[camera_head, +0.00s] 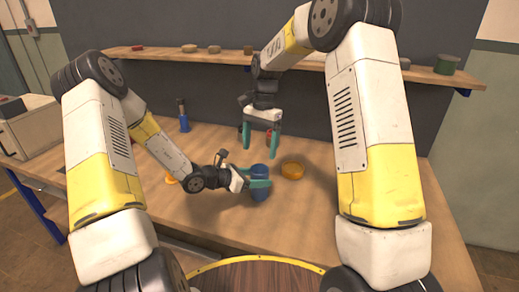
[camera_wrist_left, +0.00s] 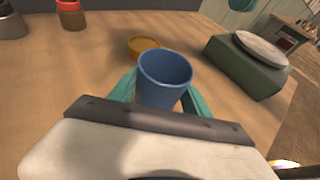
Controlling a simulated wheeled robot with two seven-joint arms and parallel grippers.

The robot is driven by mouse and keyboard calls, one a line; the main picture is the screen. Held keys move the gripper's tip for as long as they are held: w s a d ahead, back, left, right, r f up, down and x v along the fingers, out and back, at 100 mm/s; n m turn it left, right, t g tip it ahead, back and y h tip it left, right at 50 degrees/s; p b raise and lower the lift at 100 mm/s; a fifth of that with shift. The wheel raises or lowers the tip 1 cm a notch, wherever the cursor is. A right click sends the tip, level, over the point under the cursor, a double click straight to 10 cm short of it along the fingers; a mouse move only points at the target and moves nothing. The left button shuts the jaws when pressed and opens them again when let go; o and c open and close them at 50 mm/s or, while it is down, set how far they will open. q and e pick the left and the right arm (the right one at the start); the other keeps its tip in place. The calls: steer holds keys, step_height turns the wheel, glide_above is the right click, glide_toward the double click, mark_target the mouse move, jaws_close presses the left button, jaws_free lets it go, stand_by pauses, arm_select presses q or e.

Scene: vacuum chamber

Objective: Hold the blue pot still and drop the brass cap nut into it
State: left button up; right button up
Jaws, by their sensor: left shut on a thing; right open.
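The blue pot (camera_head: 259,190) stands upright on the wooden bench. My left gripper (camera_head: 257,178) is shut on it from the side. In the left wrist view the blue pot (camera_wrist_left: 163,78) sits between the two teal fingers, its open mouth facing up; the part of its inside that shows looks empty. My right gripper (camera_head: 262,148) is open, fingers pointing down, above the bench behind the pot, with nothing visible between its fingers.
A dark green box with a pale round top (camera_wrist_left: 245,68) stands on the bench. A blue-based tool (camera_head: 184,122) stands at the back left. A shelf (camera_head: 220,56) crosses behind.

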arm_select(q)
steer(key=o, duration=1.5)
steer(key=v, duration=1.1)
steer(key=s+d+r+m+g+y, duration=0.3)
steer(key=s+r+m+g, duration=0.2)
steer(key=s+r+m, duration=0.75)
arm_select(e)
steer(key=s+d+r+n+t, duration=0.3)
steer(key=s+d+r, duration=0.6)
steer(key=r, duration=0.4)
arm_select(q)
steer(key=s+a+r+m+t+y, duration=0.4)
steer(key=s+a+r+m+y, duration=0.2)
steer(key=r+m, duration=0.5)
steer(key=shift+s+a+r+m, duration=0.3)
steer(key=shift+s+a+m, duration=0.45)
steer(key=shift+s+a, duration=0.4)
arm_select(e)
steer(key=s+d+r+n+t, duration=0.1)
steer(key=s+d+n+t, duration=0.1)
steer(key=s, duration=0.6)
steer(key=s+d+r+n+t+y, duration=0.1)
steer(key=s+d+n+t, duration=0.1)
steer(key=s, duration=0.7)
steer(key=shift+s+d+r+t, duration=0.15)
steer(key=shift+s+d+t, duration=0.1)
steer(key=shift+d+t, duration=0.25)
